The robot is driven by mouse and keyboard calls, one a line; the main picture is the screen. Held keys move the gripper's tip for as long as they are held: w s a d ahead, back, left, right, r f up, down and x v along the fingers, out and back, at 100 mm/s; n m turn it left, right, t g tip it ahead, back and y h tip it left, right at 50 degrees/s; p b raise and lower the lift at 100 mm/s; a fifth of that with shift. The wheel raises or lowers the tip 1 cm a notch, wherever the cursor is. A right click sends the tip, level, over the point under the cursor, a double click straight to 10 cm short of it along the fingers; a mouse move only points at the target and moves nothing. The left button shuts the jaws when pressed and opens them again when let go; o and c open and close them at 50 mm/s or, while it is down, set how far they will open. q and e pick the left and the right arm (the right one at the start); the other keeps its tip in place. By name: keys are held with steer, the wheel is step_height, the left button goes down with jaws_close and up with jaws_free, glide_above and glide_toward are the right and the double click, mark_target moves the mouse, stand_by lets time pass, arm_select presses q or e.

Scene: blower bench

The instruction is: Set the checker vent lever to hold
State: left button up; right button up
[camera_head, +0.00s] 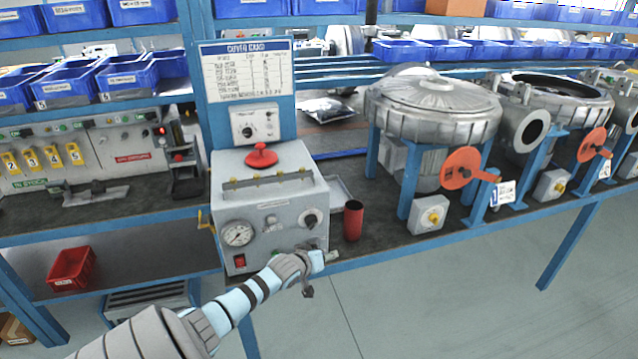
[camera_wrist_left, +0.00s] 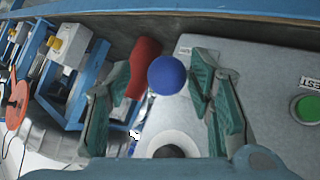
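The checker is a grey box (camera_head: 265,205) with a gauge, a red switch and a black knob (camera_head: 309,220) on its front. In the left wrist view its grey face (camera_wrist_left: 262,65) carries a green button (camera_wrist_left: 308,107) beside a partly cut-off label. A blue ball (camera_wrist_left: 167,75), which looks like a lever's knob, shows between my left fingers; its stem and setting cannot be made out. My left gripper (camera_head: 320,259) is at the box's lower right front. In the wrist view its fingers (camera_wrist_left: 160,82) are apart, one each side of the ball, with no clear contact. My right gripper is not in view.
A red cylinder (camera_head: 353,220) stands on the bench just right of the box, close to my left gripper. Metal blower housings (camera_head: 433,112) with red handwheels stand farther right.

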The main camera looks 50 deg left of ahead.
arm_select(q)
steer(key=shift+s+a+f, duration=0.1)
steer(key=shift+a+f, duration=0.05)
stand_by(0.3)
steer(key=shift+s, duration=0.1)
steer(key=v, duration=1.1)
steer(key=shift+s+d+r, duration=0.2)
steer(key=shift+d+r, duration=0.1)
